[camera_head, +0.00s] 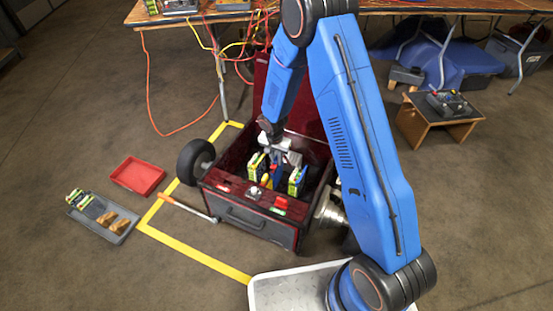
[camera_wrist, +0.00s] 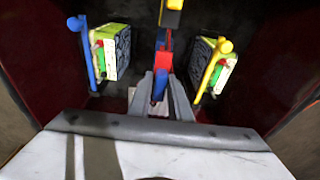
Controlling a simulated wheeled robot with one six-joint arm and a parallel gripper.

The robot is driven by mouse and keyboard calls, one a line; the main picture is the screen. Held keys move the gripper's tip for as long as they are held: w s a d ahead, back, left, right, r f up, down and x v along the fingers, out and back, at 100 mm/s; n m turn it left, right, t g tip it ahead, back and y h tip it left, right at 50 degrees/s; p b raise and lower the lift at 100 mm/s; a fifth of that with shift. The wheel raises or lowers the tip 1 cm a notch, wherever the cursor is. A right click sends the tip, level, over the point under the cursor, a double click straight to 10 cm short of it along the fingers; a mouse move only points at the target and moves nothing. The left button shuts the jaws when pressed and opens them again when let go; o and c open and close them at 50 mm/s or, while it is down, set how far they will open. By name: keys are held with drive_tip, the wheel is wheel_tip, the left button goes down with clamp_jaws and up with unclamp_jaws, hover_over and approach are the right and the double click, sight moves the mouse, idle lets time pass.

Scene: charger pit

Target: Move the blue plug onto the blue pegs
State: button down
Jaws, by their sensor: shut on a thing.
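My gripper (camera_head: 277,160) reaches down into an open dark red box. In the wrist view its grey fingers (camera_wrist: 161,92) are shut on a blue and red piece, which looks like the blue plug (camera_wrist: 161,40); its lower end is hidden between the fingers. A blue upright bar (camera_wrist: 87,55) stands at the left of the wrist view, beside a yellow-green block (camera_wrist: 115,50). A yellow upright bar (camera_wrist: 214,70) stands at the right, beside a similar block (camera_wrist: 200,55). I cannot make out the blue pegs clearly.
The dark red box (camera_head: 245,215) has walls close around my gripper. A yellow piece (camera_wrist: 171,17) lies beyond the held piece. On the floor are a red tray (camera_head: 138,176), a grey tray (camera_head: 92,226) with blocks, and a small stool (camera_head: 437,125). A table (camera_head: 180,20) stands behind.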

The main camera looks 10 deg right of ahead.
sight(274, 161)
drive_tip(key=c, duration=1.6)
unclamp_jaws()
drive_tip(key=shift+f, duration=0.1)
drive_tip(key=shift+o, duration=0.2)
wheel_tip(274, 161, up, 17)
drive_tip(key=s+a, duration=0.1)
drive_tip(key=shift+s, duration=0.35)
drive_tip(key=shift+a, duration=0.1)
